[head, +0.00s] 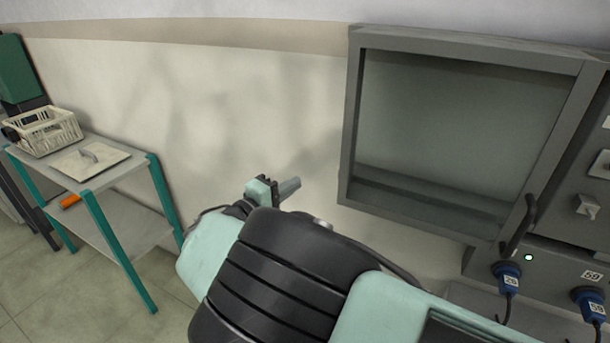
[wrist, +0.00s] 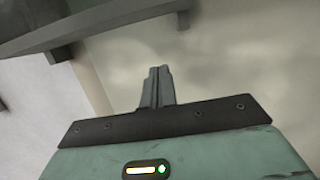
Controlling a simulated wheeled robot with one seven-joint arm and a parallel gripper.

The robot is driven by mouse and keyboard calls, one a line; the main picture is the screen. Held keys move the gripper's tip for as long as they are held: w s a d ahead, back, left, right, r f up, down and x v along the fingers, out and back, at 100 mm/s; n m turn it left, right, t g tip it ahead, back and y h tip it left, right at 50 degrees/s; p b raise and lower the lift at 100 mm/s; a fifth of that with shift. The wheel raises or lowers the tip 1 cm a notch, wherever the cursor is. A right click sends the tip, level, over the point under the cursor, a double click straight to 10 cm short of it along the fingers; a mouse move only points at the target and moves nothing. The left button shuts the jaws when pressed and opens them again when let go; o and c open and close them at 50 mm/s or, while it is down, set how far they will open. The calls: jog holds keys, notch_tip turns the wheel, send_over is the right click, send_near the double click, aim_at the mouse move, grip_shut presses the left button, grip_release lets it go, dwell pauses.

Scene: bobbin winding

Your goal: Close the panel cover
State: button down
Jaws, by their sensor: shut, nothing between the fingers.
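The panel cover (head: 350,120) is a grey frame around a large pale pane, at the right of the head view. It appears swung out to the left of the switch panel (head: 590,190), whose switches show uncovered at the right edge. Its hinge line is not clear. A black handle (head: 519,228) shows near its lower right corner. My gripper (head: 289,187) is left of the cover and near its lower edge height, apart from it in the picture. In the wrist view my gripper (wrist: 158,86) has its fingers together and empty.
Blue plugs (head: 507,276) with cables sit below the panel. A teal-legged table (head: 140,157) with a cream basket (head: 45,132) stands at the left. Bare wall lies behind my gripper. A dark grey beam (wrist: 100,22) crosses the wrist view's upper left.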

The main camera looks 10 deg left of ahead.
jog(key=w+d+p, duration=0.6)
jog(key=d+p, duration=0.1)
jog(key=d, duration=0.2)
jog(key=shift+p, duration=0.3)
jog(key=shift+w, duration=0.1)
